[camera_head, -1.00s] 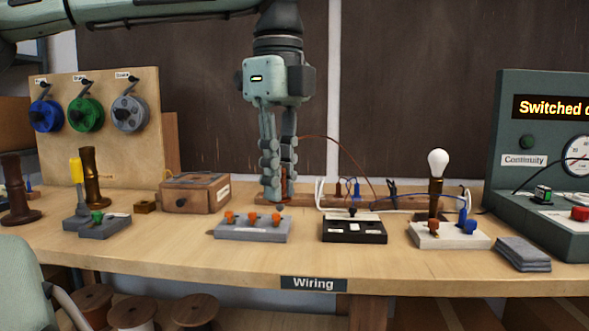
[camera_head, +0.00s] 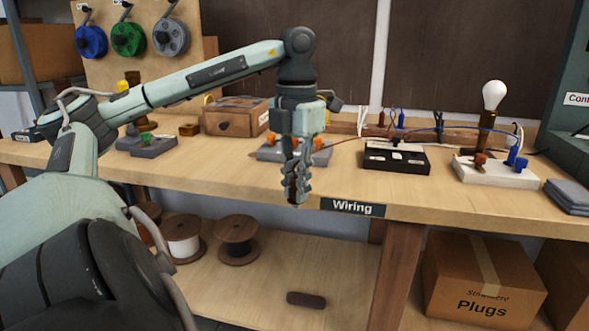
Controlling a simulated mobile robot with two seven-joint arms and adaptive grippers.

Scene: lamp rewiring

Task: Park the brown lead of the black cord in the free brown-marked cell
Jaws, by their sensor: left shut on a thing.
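My left gripper (camera_head: 296,190) hangs pointing down at the bench's front edge, in front of the grey block with orange knobs. It is shut on a small dark brown piece (camera_head: 292,188), mostly hidden by the fingers. A thin brown wire (camera_head: 345,141) runs from near the gripper to the right, behind the black block, and appears to be the brown lead. A wooden rail (camera_head: 455,134) lies at the back of the bench, with blue and brown lead ends standing at it. Its cell markings cannot be made out, and the black cord is not clearly distinguishable. My right gripper is not in view.
The grey block (camera_head: 268,153), black block (camera_head: 395,160) and white lamp base (camera_head: 495,172) with a bulb (camera_head: 494,95) stand along the bench (camera_head: 230,179). A wooden box (camera_head: 236,115) stands behind left. Spools and a carton (camera_head: 484,280) are below.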

